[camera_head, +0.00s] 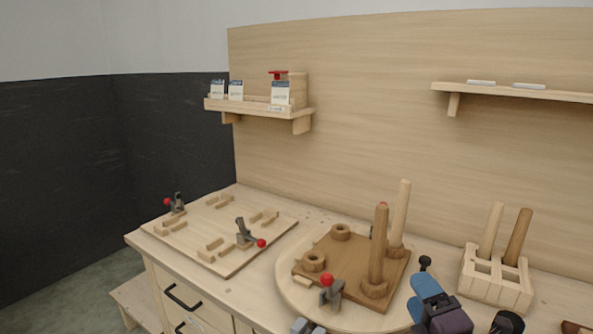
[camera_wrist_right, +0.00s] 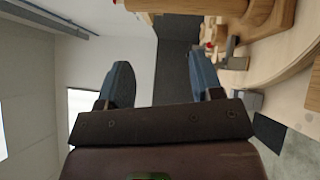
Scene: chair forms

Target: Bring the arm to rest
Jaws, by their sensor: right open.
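My right gripper (camera_head: 427,287) is at the lower right of the head view, in front of the bench's right part. Its blue fingers stand apart in the right wrist view (camera_wrist_right: 160,76), with nothing between them. Behind it is a brown board (camera_head: 340,255) on a pale rounded base (camera_head: 290,286). Wooden posts stand upright on the board's right side: a dark one (camera_head: 379,245) and a pale one (camera_head: 399,220). My left gripper does not show.
A jig board (camera_head: 215,235) with red-knobbed clamps lies on the left of the bench. A slotted block (camera_head: 497,277) holding two pegs stands right of my gripper. A red-knobbed clamp (camera_head: 331,292) stands at the brown board's front. Shelves (camera_head: 512,92) are on the back panel.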

